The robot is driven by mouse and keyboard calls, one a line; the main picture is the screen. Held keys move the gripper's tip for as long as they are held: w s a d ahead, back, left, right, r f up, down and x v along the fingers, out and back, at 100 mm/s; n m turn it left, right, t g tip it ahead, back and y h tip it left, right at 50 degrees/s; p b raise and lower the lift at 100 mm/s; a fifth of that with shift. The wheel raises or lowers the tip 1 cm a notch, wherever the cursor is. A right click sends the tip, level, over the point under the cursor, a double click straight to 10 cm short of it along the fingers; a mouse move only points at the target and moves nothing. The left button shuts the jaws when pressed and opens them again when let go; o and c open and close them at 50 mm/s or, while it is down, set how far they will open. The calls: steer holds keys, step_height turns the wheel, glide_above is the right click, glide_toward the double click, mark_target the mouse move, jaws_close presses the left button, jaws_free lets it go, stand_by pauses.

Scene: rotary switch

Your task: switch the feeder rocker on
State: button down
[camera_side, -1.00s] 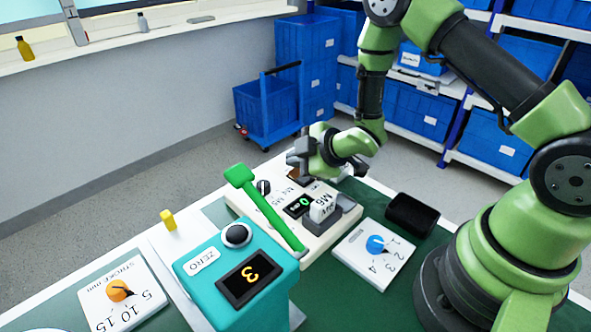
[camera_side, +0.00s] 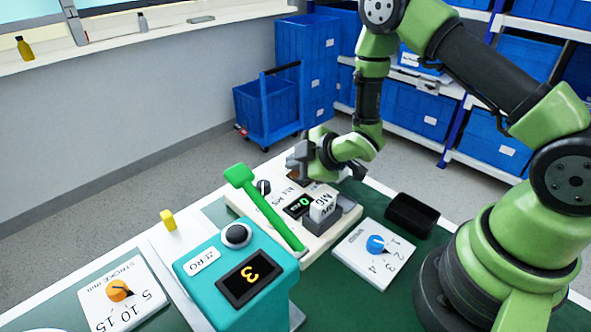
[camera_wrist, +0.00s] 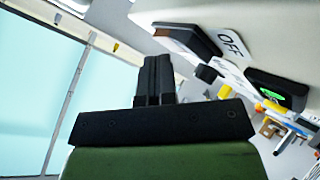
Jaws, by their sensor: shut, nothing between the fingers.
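The feeder rocker appears to be the dark, brown-edged rocker (camera_wrist: 190,38) in the wrist view, mounted on a pale panel beside an OFF label (camera_wrist: 231,43). In the side view only a brown part of it (camera_side: 296,176) shows below my gripper, at the far end of the white feeder panel (camera_side: 318,243). My gripper (camera_side: 295,160) is shut and empty, close above that end. In the wrist view its dark closed fingers (camera_wrist: 156,72) are left of the rocker. I cannot tell whether they touch it. Its tilt is hard to read.
A green lever (camera_side: 264,207) crosses the panel near a small display (camera_side: 298,206) and a grey-white block (camera_side: 324,207). A teal box (camera_side: 225,265) stands in front. A blue-knob plate (camera_side: 371,256) and black tray (camera_side: 410,215) are at right.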

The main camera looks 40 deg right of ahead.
stand_by(0.4)
steer(key=shift+s+r, duration=0.1)
steer(key=shift+r, duration=0.6)
steer(key=shift+s+r, duration=0.2)
steer(key=shift+r, duration=1.05)
steer(key=shift+s+r, duration=0.15)
steer(key=shift+r, duration=1.1)
